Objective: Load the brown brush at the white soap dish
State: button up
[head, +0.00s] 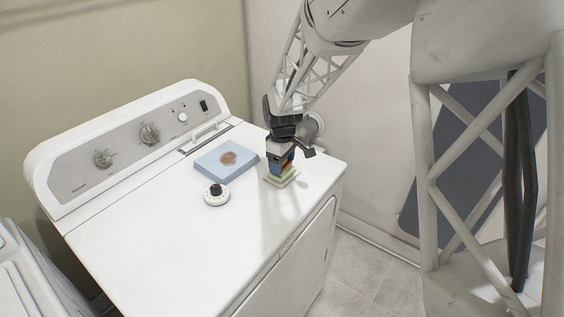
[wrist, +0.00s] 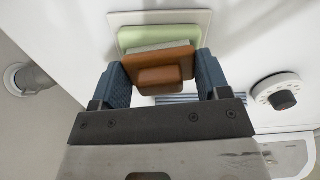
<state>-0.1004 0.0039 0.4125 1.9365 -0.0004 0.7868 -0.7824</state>
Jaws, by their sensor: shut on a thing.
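My gripper (head: 281,161), with blue finger pads, is over the right part of the white machine top, pointing down. It is shut on the brown brush (wrist: 162,72), which lies between the two pads in the wrist view. The brush's pale bristles face a green soap block (wrist: 158,37). The soap sits on the white soap dish (wrist: 203,17), a flat square plate, which also shows beneath the gripper in the head view (head: 290,182). The brush is right at the soap; I cannot tell whether the bristles touch it. The gripper hides most of the brush in the head view.
A folded blue towel (head: 208,163) with a brown stain (head: 229,157) lies left of the gripper. A round white dial with a black knob (head: 216,191) stands in front of it. The white machine top (head: 175,235) is clear toward the front. A wall rises behind.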

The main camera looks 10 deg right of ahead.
jog(key=shift+s, duration=0.1)
dwell(0.5)
jog(key=shift+r, duration=3.45)
jog(key=shift+w, duration=0.2)
jog(key=w+d+f+m, duration=0.3)
jog(key=w+d+f, duration=0.1)
jog(key=w, duration=0.9)
jog(key=w+d+f+m, duration=0.3)
jog(key=w+d+f, duration=0.2)
jog(key=w, duration=0.8)
jog(key=w+d+f+m, duration=0.4)
jog(key=w+f, duration=0.2)
jog(key=w, duration=0.7)
jog(key=shift+w+d+f, duration=0.25)
jog(key=shift+w+d, duration=0.05)
jog(key=shift+w, duration=0.1)
